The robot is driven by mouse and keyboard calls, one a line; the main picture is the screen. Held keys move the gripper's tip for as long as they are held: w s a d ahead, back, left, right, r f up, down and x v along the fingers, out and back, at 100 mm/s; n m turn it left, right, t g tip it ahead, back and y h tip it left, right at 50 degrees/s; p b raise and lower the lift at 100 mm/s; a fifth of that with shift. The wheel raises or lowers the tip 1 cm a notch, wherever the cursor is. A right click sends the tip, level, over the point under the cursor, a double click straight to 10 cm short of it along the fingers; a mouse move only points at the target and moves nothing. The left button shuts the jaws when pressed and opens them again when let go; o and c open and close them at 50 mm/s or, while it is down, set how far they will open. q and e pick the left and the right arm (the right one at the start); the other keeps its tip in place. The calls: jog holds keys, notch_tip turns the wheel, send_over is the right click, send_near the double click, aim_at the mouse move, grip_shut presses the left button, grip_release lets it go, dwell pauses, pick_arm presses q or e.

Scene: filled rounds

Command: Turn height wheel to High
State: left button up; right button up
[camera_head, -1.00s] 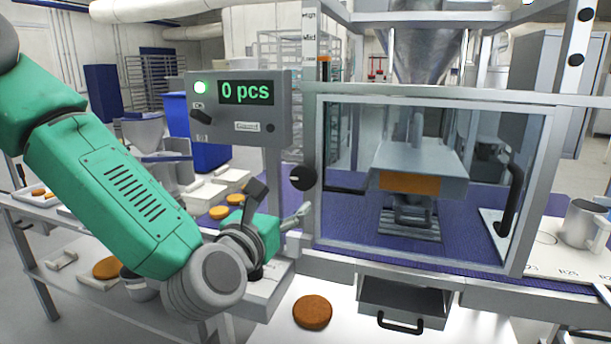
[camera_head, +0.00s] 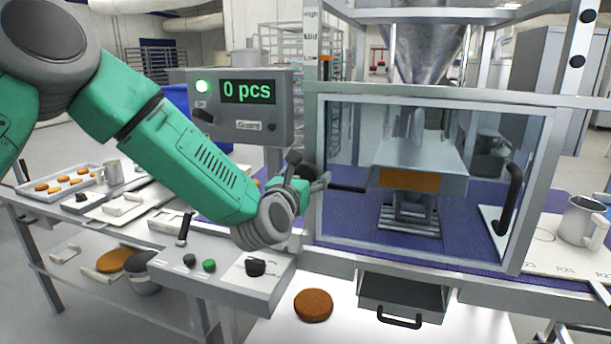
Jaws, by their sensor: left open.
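The black height wheel (camera_head: 310,171) sits on the left post of the windowed machine, with a dark rod (camera_head: 350,189) to its right. A height scale (camera_head: 310,37) above it reads High, Mid and Low, and a small orange mark (camera_head: 325,59) stands beside Low. My left gripper (camera_head: 307,173) is open at the wheel, its fingers above and below it, and hides part of it. I cannot tell whether the fingers touch it. My right gripper is not in view.
A control box (camera_head: 238,108) reads "0 pcs" with a green lamp lit. A lower panel (camera_head: 225,277) carries a lever and several knobs. The clear door (camera_head: 431,180) has a black handle. A brown round (camera_head: 313,305) lies below, beside a drawer (camera_head: 402,298).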

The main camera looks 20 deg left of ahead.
pick_arm(q)
jog(key=c, duration=1.2)
